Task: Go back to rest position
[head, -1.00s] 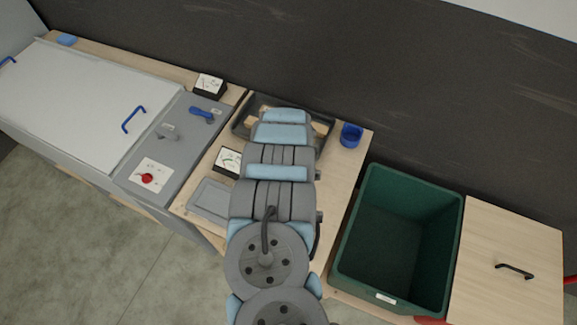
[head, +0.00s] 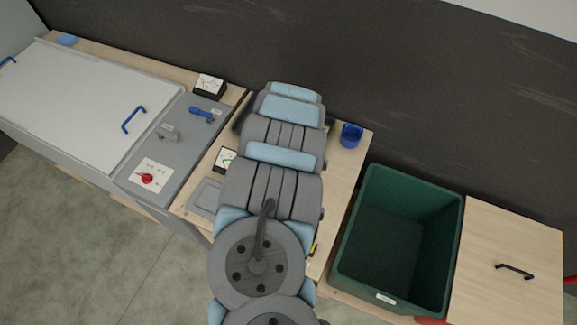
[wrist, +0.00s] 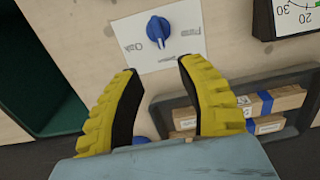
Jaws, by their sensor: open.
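My gripper (wrist: 157,66) shows in the wrist view with its two yellow and black fingers apart. Nothing is between the fingertips. They are over the wooden worktop, near a white label with a blue knob (wrist: 158,28), and I see no contact. A dark tray (wrist: 290,76) with wooden blocks (wrist: 272,106) banded in blue lies to the right, partly behind a finger.
A deep green bin (head: 403,235) stands right of the worktop, with a wooden cabinet (head: 510,265) beyond it. A blue cup (head: 351,135) stands near the back edge. A grey panel (head: 180,145) with a red knob (head: 147,178) is left. A dark wall is behind.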

